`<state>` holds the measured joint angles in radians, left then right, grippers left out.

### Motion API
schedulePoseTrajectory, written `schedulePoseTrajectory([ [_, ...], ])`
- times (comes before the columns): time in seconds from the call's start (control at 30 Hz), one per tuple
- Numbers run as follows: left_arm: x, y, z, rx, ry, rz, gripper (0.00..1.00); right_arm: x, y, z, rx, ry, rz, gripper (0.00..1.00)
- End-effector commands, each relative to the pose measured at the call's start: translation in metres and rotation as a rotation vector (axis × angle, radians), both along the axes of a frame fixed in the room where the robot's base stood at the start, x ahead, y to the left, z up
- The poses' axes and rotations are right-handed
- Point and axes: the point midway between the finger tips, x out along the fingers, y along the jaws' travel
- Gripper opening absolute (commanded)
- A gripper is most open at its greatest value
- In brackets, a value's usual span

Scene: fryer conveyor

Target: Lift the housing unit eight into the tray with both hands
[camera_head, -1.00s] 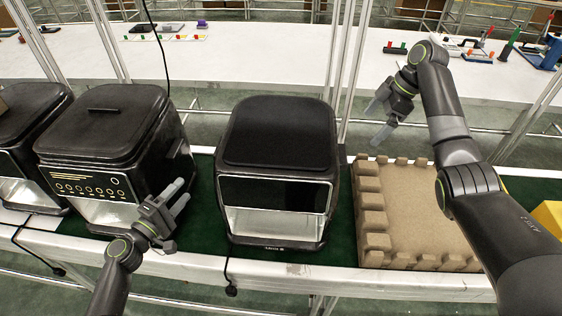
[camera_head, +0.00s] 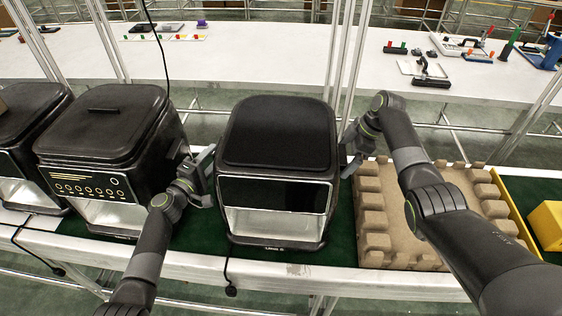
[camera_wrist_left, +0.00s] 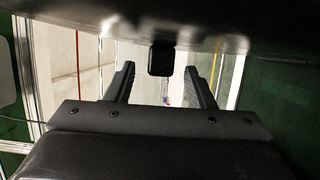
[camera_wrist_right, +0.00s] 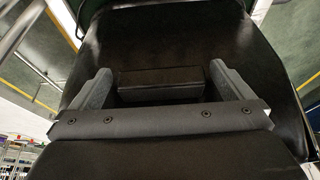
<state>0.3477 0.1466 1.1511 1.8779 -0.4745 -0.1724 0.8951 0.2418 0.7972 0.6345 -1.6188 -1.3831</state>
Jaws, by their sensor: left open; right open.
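The black housing unit (camera_head: 278,135) stands upright on the green conveyor belt in the middle of the head view. The brown tray (camera_head: 372,243) with a notched rim sits just to its right. My left gripper (camera_head: 204,163) is open at the unit's left side; in the left wrist view a dark surface and a small black block (camera_wrist_left: 161,58) show at its fingers. My right gripper (camera_head: 348,150) is open at the unit's right side, its tips partly hidden. In the right wrist view the unit's dark wall (camera_wrist_right: 160,45) fills the space ahead of the open fingers. Contact cannot be told.
Another black appliance with a control panel (camera_head: 98,150) stands close left of my left gripper, with one more (camera_head: 25,140) beyond it. A yellow block (camera_head: 547,224) lies right of the tray. Metal posts and a white table (camera_head: 250,60) stand behind the belt.

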Motion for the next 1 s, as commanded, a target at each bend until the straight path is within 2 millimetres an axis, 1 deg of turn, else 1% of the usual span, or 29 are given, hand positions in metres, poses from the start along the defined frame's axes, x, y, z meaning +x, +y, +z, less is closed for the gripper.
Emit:
schedulePoseTrajectory([
  [0.2,0.0,0.0001,-0.0001,0.0,0.0,0.0,0.49,-0.0001,0.0,-0.0001,0.0,0.0,0.0,1.0],
  [0.5,-0.0003,0.0004,-0.0003,0.0,0.001,0.0,0.1,0.0001,-0.0002,0.0002,0.0,0.0,0.0,0.61],
  [0.57,-0.0003,0.0004,-0.0003,0.0,0.001,0.001,0.02,0.0001,-0.0002,0.0002,0.0,0.0,0.0,0.53],
  [0.6,-0.0003,0.0005,-0.0004,0.0,0.001,0.001,0.0,0.0001,-0.0003,0.0003,0.0,0.0,0.0,0.48],
  [0.87,-0.0003,0.0006,-0.0006,0.0,0.001,0.001,0.0,0.0003,-0.0004,0.0006,0.0,-0.001,0.0,0.14],
  [0.9,-0.0004,0.0007,-0.0007,0.0,0.001,0.001,0.0,0.0003,-0.0004,0.0006,0.0,-0.001,0.0,0.11],
  [1.0,-0.0005,0.0007,-0.0008,0.001,0.002,0.001,0.0,0.0003,-0.0004,0.0007,0.0,-0.001,0.0,0.11],
])
